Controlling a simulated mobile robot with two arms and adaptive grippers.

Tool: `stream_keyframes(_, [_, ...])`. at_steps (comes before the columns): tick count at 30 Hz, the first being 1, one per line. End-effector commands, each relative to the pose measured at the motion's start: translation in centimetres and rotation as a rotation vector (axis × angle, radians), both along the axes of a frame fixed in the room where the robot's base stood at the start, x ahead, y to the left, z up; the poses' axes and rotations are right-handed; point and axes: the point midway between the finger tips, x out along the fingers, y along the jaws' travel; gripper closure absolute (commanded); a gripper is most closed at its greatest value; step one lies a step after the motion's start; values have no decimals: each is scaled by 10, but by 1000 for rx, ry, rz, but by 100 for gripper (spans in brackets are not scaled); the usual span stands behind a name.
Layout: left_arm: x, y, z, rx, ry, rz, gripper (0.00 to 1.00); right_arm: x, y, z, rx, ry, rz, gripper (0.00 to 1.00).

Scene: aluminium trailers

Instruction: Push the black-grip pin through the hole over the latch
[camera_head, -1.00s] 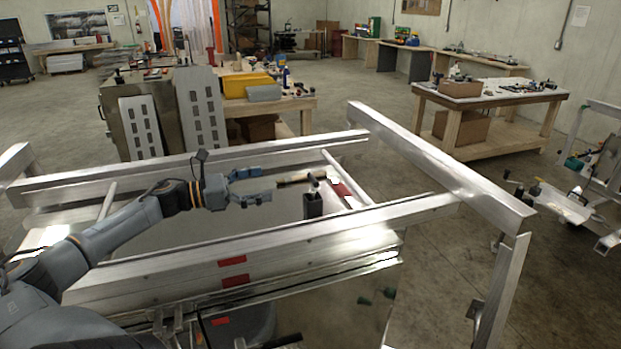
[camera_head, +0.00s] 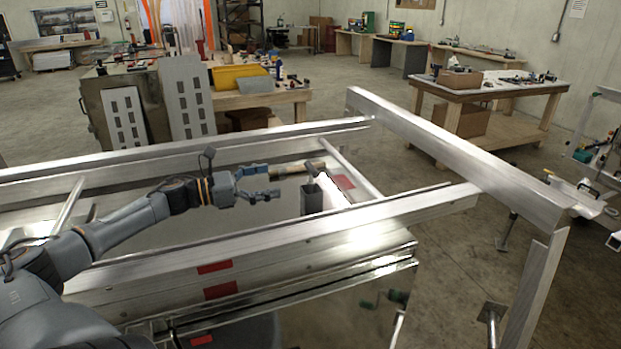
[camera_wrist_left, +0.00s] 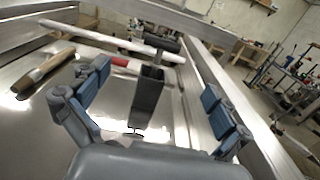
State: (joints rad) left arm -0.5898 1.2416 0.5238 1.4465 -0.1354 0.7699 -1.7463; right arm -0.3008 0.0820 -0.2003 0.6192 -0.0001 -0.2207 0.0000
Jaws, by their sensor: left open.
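My left gripper (camera_head: 273,181) is open and empty, to the left of an upright dark square tube (camera_head: 311,198) inside the trailer frame. In the left wrist view the tube (camera_wrist_left: 148,97) stands between and beyond the open fingers (camera_wrist_left: 158,100), apart from them. A small part with a black grip (camera_wrist_left: 161,43) shows at the tube's far upper end; it looks like the pin. In the head view it is a small dark shape (camera_head: 309,169). The latch and its hole cannot be made out clearly. My right gripper is out of view.
A wooden handle (camera_head: 297,168) lies behind the gripper, also in the wrist view (camera_wrist_left: 42,72). A pale crossbar (camera_head: 354,168) and the aluminium rails (camera_head: 395,212) surround the tube.

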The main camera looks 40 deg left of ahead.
Motion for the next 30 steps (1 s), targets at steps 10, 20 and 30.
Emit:
stream_keyframes(10, [42, -22, -1, 0, -4, -3, 0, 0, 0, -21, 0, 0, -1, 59])
stream_keyframes(20, [54, -28, 1, 1, -4, -2, 0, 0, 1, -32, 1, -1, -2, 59])
stream_keyframes(30, [69, -34, 8, -1, -5, 1, 0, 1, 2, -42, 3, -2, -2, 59])
